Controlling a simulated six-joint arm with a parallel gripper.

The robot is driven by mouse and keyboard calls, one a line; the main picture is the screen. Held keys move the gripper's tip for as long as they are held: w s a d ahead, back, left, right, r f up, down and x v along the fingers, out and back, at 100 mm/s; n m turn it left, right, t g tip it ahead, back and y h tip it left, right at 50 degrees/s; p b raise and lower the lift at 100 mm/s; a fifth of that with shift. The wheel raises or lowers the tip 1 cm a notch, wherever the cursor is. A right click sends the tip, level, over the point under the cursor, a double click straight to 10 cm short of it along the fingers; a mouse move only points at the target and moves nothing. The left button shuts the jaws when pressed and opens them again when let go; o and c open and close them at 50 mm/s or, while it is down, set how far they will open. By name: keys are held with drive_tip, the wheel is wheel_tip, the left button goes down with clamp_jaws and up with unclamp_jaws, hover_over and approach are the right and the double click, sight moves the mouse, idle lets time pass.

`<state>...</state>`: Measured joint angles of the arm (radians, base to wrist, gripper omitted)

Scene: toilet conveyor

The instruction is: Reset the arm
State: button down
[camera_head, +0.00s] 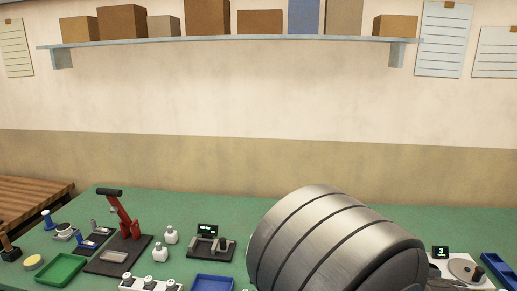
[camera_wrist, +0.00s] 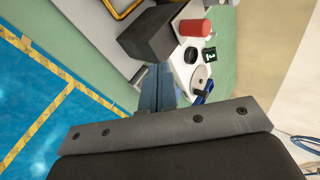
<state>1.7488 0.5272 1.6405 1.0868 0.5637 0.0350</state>
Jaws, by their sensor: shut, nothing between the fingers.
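My gripper (camera_wrist: 156,78) shows in the wrist view, its two blue-grey fingers shut together with nothing between them. The fingers point toward the edge of the green table (camera_wrist: 230,60), over the side where a dark grey block (camera_wrist: 150,35) and a white device with a dial (camera_wrist: 195,70) sit. I cannot tell how far above them it is. In the head view a large ribbed metal part, likely my arm, fills the lower right; the gripper is not seen there.
In the head view the green table (camera_head: 190,198) holds a red lever press (camera_head: 125,215), a green tray (camera_head: 60,269), blue tray (camera_head: 212,282), white bottles (camera_head: 160,252) and a display device (camera_head: 210,240). A red cylinder (camera_wrist: 195,27) stands near the block. A shelf (camera_head: 230,40) carries boxes.

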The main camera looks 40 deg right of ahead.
drive_tip(key=a+f+v, duration=0.1)
drive_tip(key=v, duration=1)
drive_tip(key=w+d+r+n+y, duration=0.2)
drive_tip(key=w+d+r+n, duration=0.1)
drive_tip(key=n, duration=0.8)
drive_tip(key=shift+w+d+r+g+y, duration=0.25)
drive_tip(key=shift+w+d+g+y, duration=0.05)
drive_tip(key=shift+w+d, duration=0.5)
